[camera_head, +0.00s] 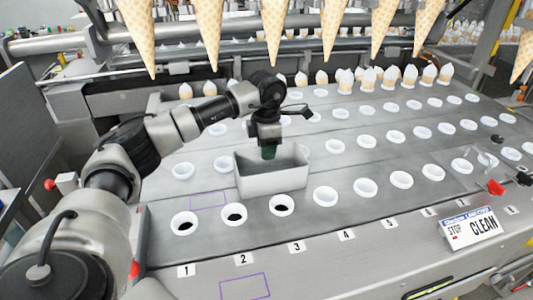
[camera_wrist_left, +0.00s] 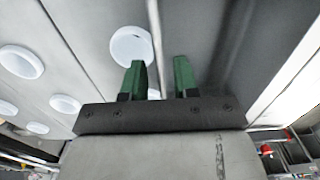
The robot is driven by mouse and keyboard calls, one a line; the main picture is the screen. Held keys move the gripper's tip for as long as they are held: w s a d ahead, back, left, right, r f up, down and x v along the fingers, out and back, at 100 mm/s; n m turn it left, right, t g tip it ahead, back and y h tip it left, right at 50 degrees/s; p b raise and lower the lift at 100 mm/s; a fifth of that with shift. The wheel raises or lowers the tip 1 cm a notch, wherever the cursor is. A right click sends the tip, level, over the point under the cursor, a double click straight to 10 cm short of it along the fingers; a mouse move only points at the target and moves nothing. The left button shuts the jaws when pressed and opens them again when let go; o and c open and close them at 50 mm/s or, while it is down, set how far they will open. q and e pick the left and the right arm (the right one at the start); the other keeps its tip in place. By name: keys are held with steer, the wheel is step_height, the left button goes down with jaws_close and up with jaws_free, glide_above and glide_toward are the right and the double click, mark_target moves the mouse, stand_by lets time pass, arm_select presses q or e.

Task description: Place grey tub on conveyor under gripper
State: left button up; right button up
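The grey tub (camera_head: 272,184) is an open rectangular box. It stands on the grey conveyor (camera_head: 340,235) behind the front row of white-rimmed holes. My left gripper (camera_head: 268,153) points down at the tub's back, with its green fingertips at the tub's opening. In the left wrist view the two green fingers (camera_wrist_left: 160,80) are apart. A thin pale edge, apparently the tub's rim (camera_wrist_left: 155,30), runs between them, with clear gaps on both sides. The tub's inner floor is mostly hidden in the head view. My right gripper is not in view.
A purple outline (camera_head: 208,200) lies left of the tub; another (camera_head: 245,287) is on the front ledge.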

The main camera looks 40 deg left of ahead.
arm_select(q)
step_height(320, 180, up, 6)
steer(key=shift+d+f, duration=0.1)
stand_by(0.6)
